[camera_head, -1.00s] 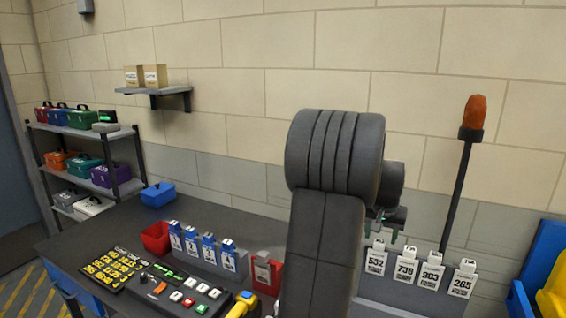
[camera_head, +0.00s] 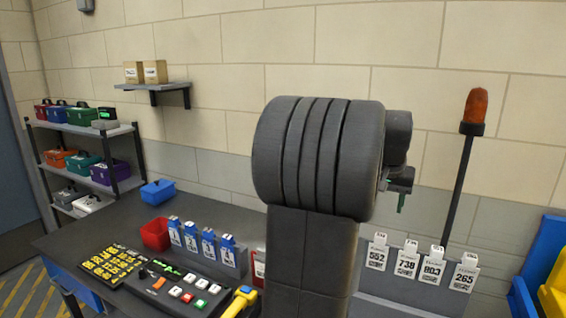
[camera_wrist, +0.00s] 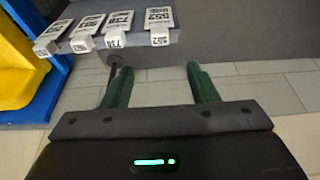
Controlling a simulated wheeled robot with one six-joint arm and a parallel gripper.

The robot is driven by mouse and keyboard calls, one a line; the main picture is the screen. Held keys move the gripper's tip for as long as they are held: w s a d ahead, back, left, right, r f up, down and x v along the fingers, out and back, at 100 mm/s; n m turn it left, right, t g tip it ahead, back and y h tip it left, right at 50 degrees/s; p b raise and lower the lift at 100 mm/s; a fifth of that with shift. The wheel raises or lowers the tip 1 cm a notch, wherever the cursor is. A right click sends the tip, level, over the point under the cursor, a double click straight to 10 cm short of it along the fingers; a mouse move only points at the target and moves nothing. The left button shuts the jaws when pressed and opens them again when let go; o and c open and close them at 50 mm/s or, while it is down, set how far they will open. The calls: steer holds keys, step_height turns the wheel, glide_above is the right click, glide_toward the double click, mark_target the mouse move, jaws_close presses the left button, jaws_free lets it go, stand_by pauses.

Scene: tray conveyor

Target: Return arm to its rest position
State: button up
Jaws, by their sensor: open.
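My arm rises in front of the table in the head view and hides part of it. My gripper (camera_head: 398,200) shows only in part, to the right of the arm, above the row of white numbered tags. In the wrist view my gripper (camera_wrist: 158,88) has its two green fingers spread apart with nothing between them. The white tags 552 (camera_head: 376,252), 738 (camera_head: 406,260), 803 (camera_head: 433,267) and 265 (camera_head: 463,275) stand in a grey holder, apart from the gripper. In the wrist view they appear at the upper left.
The table holds a control panel (camera_head: 178,291), a yellow number board (camera_head: 112,266), blue tags (camera_head: 207,242), a red bin (camera_head: 155,234) and a blue box (camera_head: 158,192). An orange beacon (camera_head: 476,106) stands on a pole at right. A shelf rack (camera_head: 128,185) holds toolboxes at left.

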mark_target(381, 236)
steer(key=p+x, duration=0.1)
steer(key=x, duration=1.2)
step_height(381, 236, up, 11)
steer(key=p, duration=0.7)
steer(key=w+d+p, duration=0.2)
steer(key=w+d, duration=0.1)
steer(key=w, duration=0.3)
steer(key=shift+w+d+f, duration=0.15)
steer(key=shift+w+f, duration=0.2)
steer(key=shift+f, duration=0.15)
steer(key=shift+s, duration=0.1)
